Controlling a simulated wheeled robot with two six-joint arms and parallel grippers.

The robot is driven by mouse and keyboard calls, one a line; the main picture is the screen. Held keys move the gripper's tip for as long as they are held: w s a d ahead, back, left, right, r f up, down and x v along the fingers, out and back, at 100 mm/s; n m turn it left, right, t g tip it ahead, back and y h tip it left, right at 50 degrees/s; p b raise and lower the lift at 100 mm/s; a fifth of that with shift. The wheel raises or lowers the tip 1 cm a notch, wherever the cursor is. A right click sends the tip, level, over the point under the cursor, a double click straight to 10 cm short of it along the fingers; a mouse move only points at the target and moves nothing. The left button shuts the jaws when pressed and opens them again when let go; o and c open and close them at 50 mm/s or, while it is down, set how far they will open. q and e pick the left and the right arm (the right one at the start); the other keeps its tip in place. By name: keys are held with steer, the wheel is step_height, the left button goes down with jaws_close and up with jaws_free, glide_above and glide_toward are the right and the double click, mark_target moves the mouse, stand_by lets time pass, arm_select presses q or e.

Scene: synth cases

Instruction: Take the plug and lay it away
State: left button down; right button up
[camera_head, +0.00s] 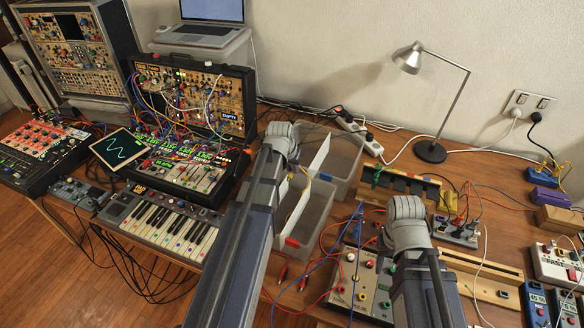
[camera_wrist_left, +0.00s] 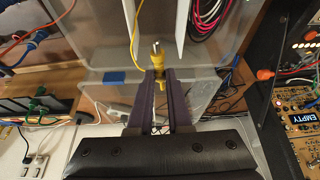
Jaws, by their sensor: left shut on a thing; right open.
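A yellow plug (camera_wrist_left: 158,62) with a bare metal tip shows in the left wrist view, upright between the purple fingers of my left gripper (camera_wrist_left: 157,76). The gripper is shut on it. Below is a clear bin (camera_wrist_left: 105,62) with white dividers (camera_wrist_left: 183,22); the plug appears over the compartment between two dividers. In the head view the bin (camera_head: 340,158) stands at the middle of the bench, and my left wrist (camera_head: 280,142) reaches its left side. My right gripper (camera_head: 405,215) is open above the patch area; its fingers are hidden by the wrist.
A panel with sockets (camera_head: 358,285) and loose red and blue leads lies in front of the bin. A keyboard (camera_head: 160,224) and synth cases stand at left. A lamp (camera_head: 430,150) and power strips stand at the back. Coiled leads (camera_wrist_left: 210,18) lie in another compartment.

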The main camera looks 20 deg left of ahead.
step_height(320, 180, down, 5)
steer(key=b, duration=0.5)
arm_select(q)
step_height(320, 180, down, 5)
steer(key=c, duration=0.8)
jaws_free()
steer(key=shift+o, duration=0.2)
steer(key=shift+r, duration=0.1)
steer(key=p+v, duration=0.7)
steer(key=shift+s+r, duration=0.25)
steer(key=shift+r, duration=0.1)
arm_select(e)
step_height(320, 180, up, 7)
steer(key=shift+r, duration=0.15)
